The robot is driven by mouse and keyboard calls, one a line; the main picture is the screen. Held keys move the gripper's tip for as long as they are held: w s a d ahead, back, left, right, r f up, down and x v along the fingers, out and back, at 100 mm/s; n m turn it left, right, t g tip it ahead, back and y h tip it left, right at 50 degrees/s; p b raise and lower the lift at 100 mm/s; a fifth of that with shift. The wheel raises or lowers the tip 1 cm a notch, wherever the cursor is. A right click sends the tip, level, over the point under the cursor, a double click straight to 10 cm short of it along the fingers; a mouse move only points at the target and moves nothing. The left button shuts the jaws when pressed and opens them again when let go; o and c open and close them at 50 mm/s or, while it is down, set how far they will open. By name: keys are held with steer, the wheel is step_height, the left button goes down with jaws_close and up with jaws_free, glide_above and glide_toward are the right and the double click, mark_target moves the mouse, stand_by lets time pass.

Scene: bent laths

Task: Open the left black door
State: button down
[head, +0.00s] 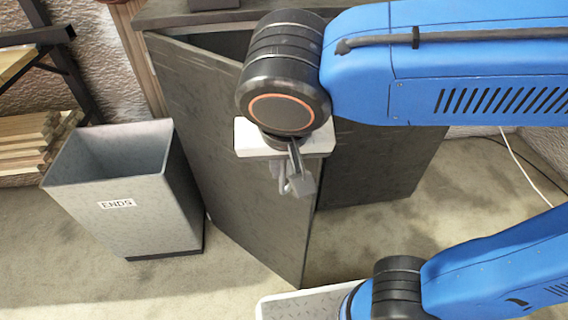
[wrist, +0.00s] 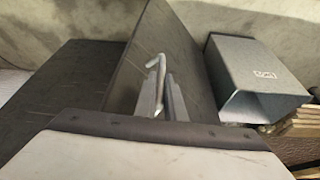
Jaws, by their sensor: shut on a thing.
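The left black door (head: 225,170) stands partly open in the head view, swung out from the cabinet front with its free edge toward me. It also shows in the wrist view (wrist: 190,65). A pale metal handle (wrist: 160,66) sits near the door's free edge. My gripper (head: 298,178) is at this handle, shut on it, with its two fingers on either side of the handle in the wrist view (wrist: 160,98). My wrist hides the upper part of the door's free edge. The other black door (head: 375,165) is to the right and looks shut.
A grey bin marked ENDS (head: 118,203) stands on the floor just left of the open door, close to its face. Wooden laths (head: 30,140) lie on a rack at the far left. A white cable (head: 525,165) hangs at the right.

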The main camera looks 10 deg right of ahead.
steer(key=shift+w+a, duration=0.1)
steer(key=c, duration=1.8)
jaws_free()
steer(key=shift+c, duration=0.2)
steer(key=v, duration=1.7)
steer(key=shift+r, duration=0.15)
